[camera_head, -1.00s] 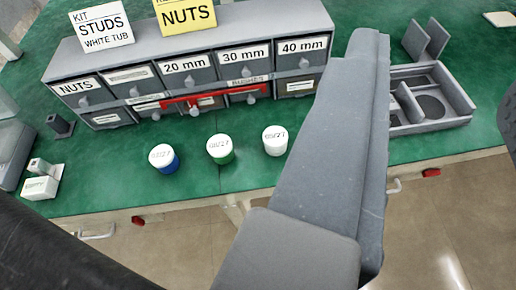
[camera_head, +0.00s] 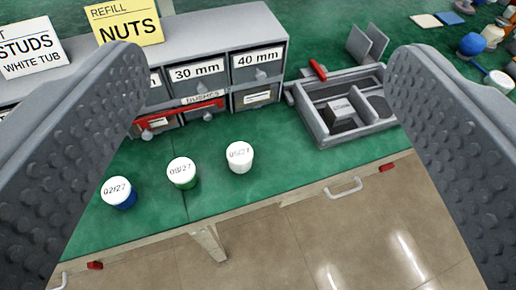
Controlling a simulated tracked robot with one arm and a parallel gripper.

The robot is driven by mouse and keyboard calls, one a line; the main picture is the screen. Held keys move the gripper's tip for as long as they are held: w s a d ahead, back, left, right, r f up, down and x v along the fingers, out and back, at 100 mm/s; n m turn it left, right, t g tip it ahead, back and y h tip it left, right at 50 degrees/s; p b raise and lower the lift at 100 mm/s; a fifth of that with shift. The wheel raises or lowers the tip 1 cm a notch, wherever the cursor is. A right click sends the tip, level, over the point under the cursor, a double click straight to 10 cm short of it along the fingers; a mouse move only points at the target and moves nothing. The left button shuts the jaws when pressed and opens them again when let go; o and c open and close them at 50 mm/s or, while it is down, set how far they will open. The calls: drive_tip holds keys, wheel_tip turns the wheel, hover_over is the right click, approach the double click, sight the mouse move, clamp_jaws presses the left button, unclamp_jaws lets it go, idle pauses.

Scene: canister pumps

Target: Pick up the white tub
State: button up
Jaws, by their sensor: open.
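The white tub (camera_head: 239,158) stands upright on the green bench top, the rightmost of three small tubs in a row. Its lid bears a printed date that looks like 05/27. My gripper (camera_head: 265,75) is open, with one ridged grey finger at the left and one at the right of the view. Nothing is between the fingertips close up; the tub stands apart from them, farther off on the bench. A sign reading STUDS, WHITE TUB (camera_head: 30,48) is partly hidden by the left finger.
A green tub (camera_head: 182,174) and a blue tub (camera_head: 118,193) stand left of the white one. Behind is a grey drawer cabinet (camera_head: 230,25) with a yellow NUTS sign (camera_head: 125,22). A grey divided tray (camera_head: 320,130) lies to the right. The bench's front edge is close to the tubs.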

drive_tip(key=w+d+f+n+p, duration=0.2)
drive_tip(key=w+d+f+p, duration=0.3)
drive_tip(key=w+f, duration=0.35)
drive_tip(key=w+d+f+n+p, duration=0.1)
drive_tip(key=w+d+f+p, duration=0.35)
drive_tip(key=w+f, duration=0.35)
drive_tip(key=n+g+y+p, duration=0.3)
drive_tip(key=g+y+p, duration=0.2)
drive_tip(key=y+p, duration=0.15)
approach(240, 157)
drive_tip(key=w+f+b, duration=0.1)
drive_tip(key=w+f, duration=0.1)
drive_tip(key=w+a+f+b, duration=0.1)
drive_tip(key=w+f, duration=0.1)
drive_tip(key=shift+f+b, duration=0.3)
drive_tip(key=shift+a+r+b+x, duration=0.1)
drive_tip(key=shift+b+x, duration=0.45)
drive_tip(key=shift+x, duration=1.05)
drive_tip(key=shift+a+r+b+x, duration=0.15)
drive_tip(key=shift+b+x, duration=0.35)
drive_tip(key=shift+x, duration=1.1)
drive_tip(key=shift+c, duration=0.3)
drive_tip(key=c, duration=1)
